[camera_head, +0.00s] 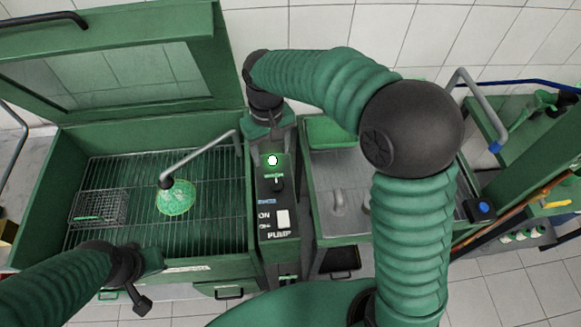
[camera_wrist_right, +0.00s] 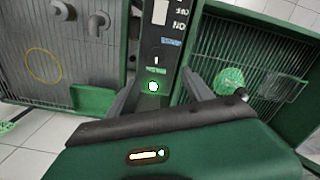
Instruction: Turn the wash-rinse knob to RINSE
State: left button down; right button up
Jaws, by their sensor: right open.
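The wash-rinse knob (camera_head: 277,185) is a small dark knob on the narrow control panel between the two basins. A green label lies just above it and a blue label just below it. In the right wrist view the knob (camera_wrist_right: 157,62) shows upside down with a small white mark. My right gripper (camera_head: 270,140) is open and empty over the panel's upper end. In the wrist view its fingers (camera_wrist_right: 160,78) stand apart on either side of the panel, apart from the knob. My left gripper (camera_head: 132,280) is over the left basin's front edge; its jaw opening is unclear.
A lit white lamp (camera_head: 272,160) sits above the knob; the PUMP switch (camera_head: 283,218) sits below. The left wash basin (camera_head: 215,250) holds a wire basket (camera_head: 98,207), a bent spout and a green-glowing round item (camera_head: 176,197). A grey rinse basin (camera_head: 335,165) stands right.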

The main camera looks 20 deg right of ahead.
jog(key=w, duration=0.2)
send_over(276, 184)
jog(key=s, duration=0.1)
notch_tip(276, 184, down, 4)
jog(key=f, duration=0.3)
jog(key=w+f+p, duration=0.1)
jog(key=f, duration=0.6)
jog(key=shift+w+f+p, duration=0.1)
jog(key=shift+w+p, duration=0.1)
jog(key=shift+p, duration=0.1)
jog(key=shift+s+a+f, duration=0.1)
jog(key=shift+s+f, duration=0.1)
jog(key=shift+f, duration=0.1)
jog(key=shift+s+f, duration=0.15)
jog(key=shift+d+f, duration=0.1)
jog(key=shift+d, duration=0.1)
jog(key=shift+c, duration=0.4)
jog(key=shift+w, duration=0.2)
jog(key=shift+c, duration=1.2)
pick_arm(q)
jog(key=shift+s+d+r, duration=0.1)
jog(key=shift+d+r, duration=0.1)
jog(key=shift+r, duration=0.35)
jog(key=shift+d+r, duration=0.2)
jog(key=shift+r, duration=0.35)
pick_arm(e)
grip_shut()
